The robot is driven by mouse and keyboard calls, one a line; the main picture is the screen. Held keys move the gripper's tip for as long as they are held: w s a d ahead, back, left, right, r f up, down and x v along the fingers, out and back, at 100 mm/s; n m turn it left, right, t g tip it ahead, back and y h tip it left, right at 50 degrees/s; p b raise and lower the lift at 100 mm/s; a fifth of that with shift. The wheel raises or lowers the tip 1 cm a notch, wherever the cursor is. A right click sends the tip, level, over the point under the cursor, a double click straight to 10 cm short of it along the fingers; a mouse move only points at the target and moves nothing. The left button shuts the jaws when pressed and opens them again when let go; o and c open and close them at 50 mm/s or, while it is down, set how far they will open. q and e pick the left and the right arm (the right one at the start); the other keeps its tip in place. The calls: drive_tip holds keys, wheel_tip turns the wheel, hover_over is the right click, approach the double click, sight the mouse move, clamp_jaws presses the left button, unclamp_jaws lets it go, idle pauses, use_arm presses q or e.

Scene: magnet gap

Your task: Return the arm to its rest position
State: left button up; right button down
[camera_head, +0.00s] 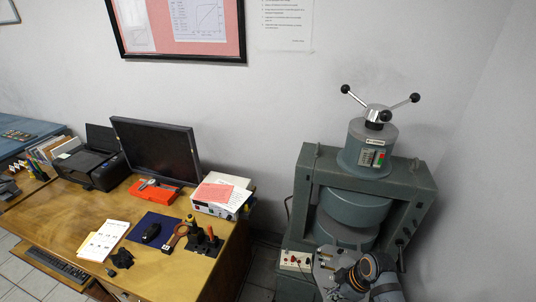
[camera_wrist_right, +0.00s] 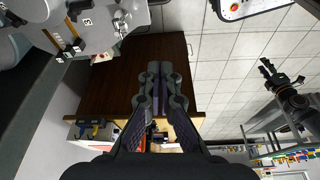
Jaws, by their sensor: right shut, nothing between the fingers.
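My right gripper (camera_wrist_right: 158,80) is in the middle of the right wrist view. Its two dark fingers meet at the tips, with nothing between them. It points over the floor and a brown wooden panel. In the head view, grey and dark round arm parts (camera_head: 377,268) show at the bottom right, in front of the green magnet (camera_head: 304,195); I cannot make out fingertips there. A second dark gripper on a grey arm, apparently my left one (camera_wrist_right: 268,72), shows at the right of the wrist view, too small to tell its opening. It is outside the head view.
The wooden desk (camera_head: 170,270) holds a monitor (camera_head: 155,150), a printer (camera_head: 92,158), a white instrument box (camera_head: 222,196), a red case and hand tools. The magnet with its black-knobbed handles (camera_head: 378,113) stands against the wall.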

drive_tip(key=s+d+r+m+t+h, duration=0.2)
drive_tip(key=s+d+r+m+h, duration=0.2)
drive_tip(key=s+r+m, duration=0.6)
wheel_tip(320, 180, down, 28)
drive_tip(key=s+d+m+g+b, duration=0.1)
drive_tip(key=s+d+m+b, duration=0.1)
drive_tip(key=m, duration=0.1)
use_arm(q)
drive_tip(key=f, duration=0.1)
drive_tip(key=w+f, duration=0.1)
drive_tip(key=shift+w+f+b, duration=0.15)
drive_tip(key=shift+f+b, duration=0.2)
use_arm(e)
drive_tip(key=s+d+f+g, duration=0.1)
drive_tip(key=s+f, duration=1.8)
drive_tip(key=shift+s+d, duration=0.2)
drive_tip(key=shift+d, duration=0.15)
